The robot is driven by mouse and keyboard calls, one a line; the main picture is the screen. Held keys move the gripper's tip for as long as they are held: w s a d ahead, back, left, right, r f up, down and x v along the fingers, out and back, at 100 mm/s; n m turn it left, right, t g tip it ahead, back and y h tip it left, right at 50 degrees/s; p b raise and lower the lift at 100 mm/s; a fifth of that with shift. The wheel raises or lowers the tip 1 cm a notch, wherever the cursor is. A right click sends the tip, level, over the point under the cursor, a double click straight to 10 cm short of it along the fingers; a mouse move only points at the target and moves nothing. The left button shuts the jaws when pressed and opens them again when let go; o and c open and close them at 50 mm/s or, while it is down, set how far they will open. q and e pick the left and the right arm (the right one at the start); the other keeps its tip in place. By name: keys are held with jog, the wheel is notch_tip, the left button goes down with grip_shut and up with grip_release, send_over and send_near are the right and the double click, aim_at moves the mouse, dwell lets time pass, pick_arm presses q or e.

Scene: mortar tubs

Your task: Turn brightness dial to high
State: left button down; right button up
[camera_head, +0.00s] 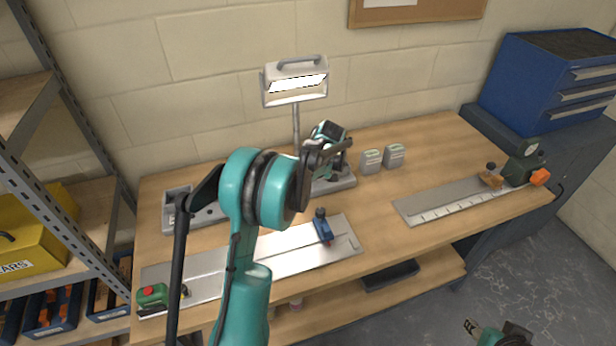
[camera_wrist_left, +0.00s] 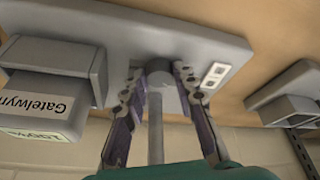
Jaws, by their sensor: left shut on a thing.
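The work lamp (camera_head: 297,84) stands at the back of the bench and its panel glows white. Its grey post rises from a long grey base (camera_head: 345,182), partly hidden by my left arm. In the left wrist view the base (camera_wrist_left: 110,22) shows upside down, with a round grey dial (camera_wrist_left: 160,67) on it. My left gripper (camera_wrist_left: 161,82) has a finger on each side of the dial and is shut on it. In the head view my left gripper (camera_head: 325,168) is over the base, fingertips mostly hidden. My right gripper (camera_head: 470,328) shows only partly at the bottom edge, away from the bench.
Two small grey boxes (camera_head: 383,158) stand right of the lamp base. Metal plates with clamps lie front left (camera_head: 290,255) and right (camera_head: 440,203). A blue drawer cabinet (camera_head: 540,85) is at the right, shelving (camera_head: 55,180) at the left. The bench middle is clear.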

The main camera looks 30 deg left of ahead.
pick_arm(q)
jog(key=shift+m, duration=0.3)
jog(key=m, duration=0.1)
jog(key=m+t+h, duration=0.1)
jog(key=m, duration=0.3)
jog(key=shift+s+a+t, duration=0.2)
jog(key=shift+s+t, duration=0.05)
jog(key=shift+t, duration=0.15)
jog(key=m+h, duration=0.1)
jog(key=m, duration=0.2)
jog(key=m+t+h, duration=0.1)
jog(key=m, duration=0.1)
jog(key=shift+a+m, duration=0.2)
jog(key=shift+m, duration=0.2)
jog(key=m+h, duration=0.1)
jog(key=m, duration=0.1)
jog(key=m+h, duration=0.1)
jog(key=m, duration=0.2)
jog(key=shift+a+h, duration=0.2)
jog(key=shift+h, duration=0.1)
jog(key=m+h, duration=0.1)
jog(key=m, duration=0.2)
jog(key=m+g+p, duration=0.1)
jog(key=m, duration=0.1)
jog(key=shift+w+a+m+h, duration=0.1)
jog(key=shift+a+m+h, duration=0.05)
jog(key=shift+m+h, duration=0.25)
jog(key=c, duration=1.2)
grip_release()
